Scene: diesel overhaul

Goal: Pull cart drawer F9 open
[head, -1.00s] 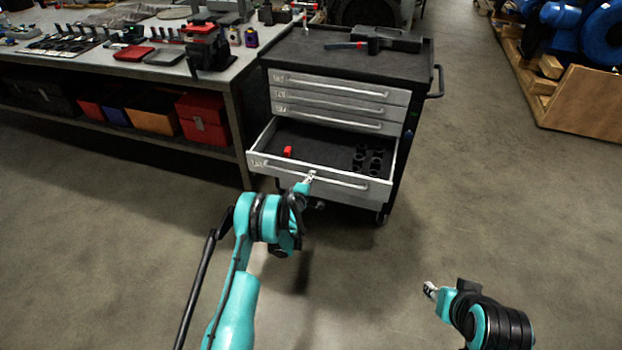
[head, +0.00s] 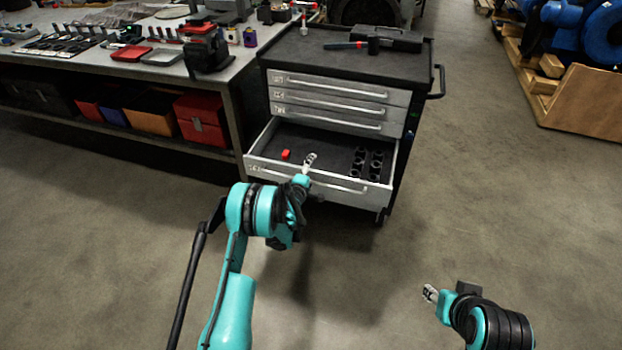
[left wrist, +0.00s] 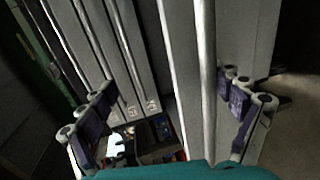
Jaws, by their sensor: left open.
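The tool cart's lowest visible drawer (head: 350,191) stands pulled out, with its long bar handle (head: 340,186) across the front; its label is too small to read. My left gripper (head: 309,160) is open and empty at the drawer front, its fingertips showing above the handle. In the left wrist view my left gripper (left wrist: 170,115) has its fingers spread widely, and the handle bar (left wrist: 207,80) runs between them without visible finger contact. My right gripper (head: 430,293) hangs over the floor at the lower right, away from the cart; its jaws are too small to judge.
The drawer holds a small red item (head: 286,154) and black holders (head: 360,160). Three drawers above (head: 335,105) are shut. A hammer and a black case (head: 400,40) lie on the cart top. A workbench (head: 240,75) stands left. The floor in front is clear.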

